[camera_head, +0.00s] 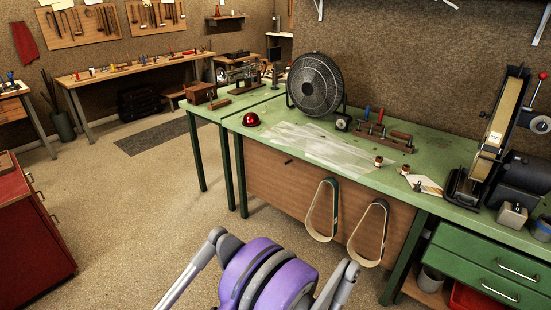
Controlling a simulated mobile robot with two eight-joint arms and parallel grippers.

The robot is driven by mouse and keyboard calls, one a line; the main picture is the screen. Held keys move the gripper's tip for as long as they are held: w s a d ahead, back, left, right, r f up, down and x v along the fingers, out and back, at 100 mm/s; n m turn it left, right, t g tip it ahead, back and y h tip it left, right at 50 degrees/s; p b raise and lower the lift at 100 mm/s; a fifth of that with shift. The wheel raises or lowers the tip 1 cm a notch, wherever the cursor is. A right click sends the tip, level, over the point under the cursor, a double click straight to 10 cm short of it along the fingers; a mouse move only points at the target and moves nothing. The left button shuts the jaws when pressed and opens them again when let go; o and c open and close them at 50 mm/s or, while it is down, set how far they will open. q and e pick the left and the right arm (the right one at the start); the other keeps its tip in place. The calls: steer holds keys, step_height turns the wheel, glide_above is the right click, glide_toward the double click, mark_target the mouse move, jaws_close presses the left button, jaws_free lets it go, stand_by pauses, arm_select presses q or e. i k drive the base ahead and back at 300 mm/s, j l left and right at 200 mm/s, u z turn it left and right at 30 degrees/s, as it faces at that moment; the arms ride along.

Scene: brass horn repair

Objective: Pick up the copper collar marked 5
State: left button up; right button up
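Two small copper-coloured rings stand on the green workbench (440,157). One ring (378,161) is near the bench's front edge, and the other ring (405,170) is a little to its right, beside a pale pointed sheet. They look like collars, but they are too small for me to read any number, so I cannot tell which is marked 5. Neither of my grippers can be made out. Purple and grey parts of my own body show at the bottom centre, well short of the bench.
A black fan (315,84), a red dome (251,119) and a rack of tools (384,136) stand on the bench. A belt sander (492,140) is at right. Two belts (322,211) hang on the bench front. Open floor lies left; a red cabinet (32,235) is at far left.

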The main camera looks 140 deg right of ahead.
mark_target(378, 162)
steer(key=j+z, duration=0.15)
steer(key=z, duration=0.25)
steer(key=j+z, duration=0.1)
steer(key=z, duration=0.3)
steer(key=j+z, duration=0.2)
steer(key=z, duration=4.5)
steer(key=k+j, duration=0.05)
